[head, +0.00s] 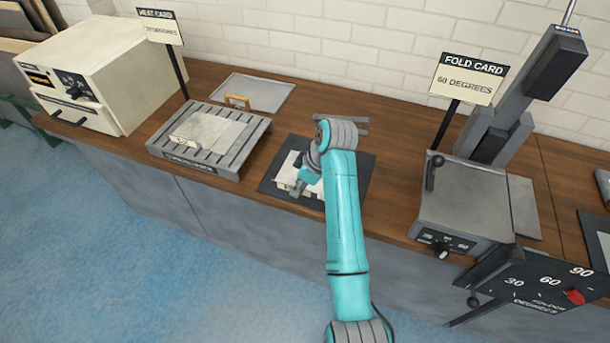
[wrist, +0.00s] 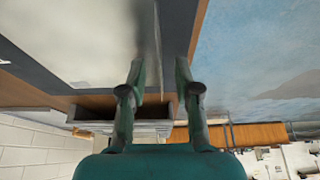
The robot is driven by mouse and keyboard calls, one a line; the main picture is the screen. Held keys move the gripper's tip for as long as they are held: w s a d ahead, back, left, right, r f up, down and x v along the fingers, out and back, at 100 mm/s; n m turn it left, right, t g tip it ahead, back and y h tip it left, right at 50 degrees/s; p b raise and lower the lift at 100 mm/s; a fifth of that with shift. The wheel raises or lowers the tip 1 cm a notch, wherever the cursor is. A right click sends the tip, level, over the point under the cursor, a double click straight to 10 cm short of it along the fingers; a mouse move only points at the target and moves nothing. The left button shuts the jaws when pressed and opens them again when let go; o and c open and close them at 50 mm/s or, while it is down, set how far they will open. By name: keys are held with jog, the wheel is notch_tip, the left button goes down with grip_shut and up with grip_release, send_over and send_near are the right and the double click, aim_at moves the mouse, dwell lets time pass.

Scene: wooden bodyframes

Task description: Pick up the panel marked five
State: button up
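A pale panel (head: 289,170) lies on a dark mat (head: 358,183) on the counter, partly hidden by my arm. No number on it is legible. My gripper (head: 298,185) is low over this panel. In the wrist view, a pale sheet (wrist: 60,40) with a dark border fills the upper left. My gripper fingers (wrist: 160,68) stand apart there, with a thin grey upright strip (wrist: 157,50) showing between them. I cannot tell whether they touch it. Another pale panel (head: 215,133) with a small light tag lies on the slatted rack (head: 170,150).
A cream oven (head: 120,75) stands at the left, beside the heat card (head: 160,25). A grey tray (head: 252,92) lies behind the rack. A folding machine (head: 465,200) with a fold card reading 60 degrees (head: 468,78) stands at the right. A brick wall is behind.

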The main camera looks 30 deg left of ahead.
jog(key=shift+a+f, duration=0.2)
jog(key=shift+f, duration=0.25)
grip_shut()
jog(key=shift+r, duration=0.15)
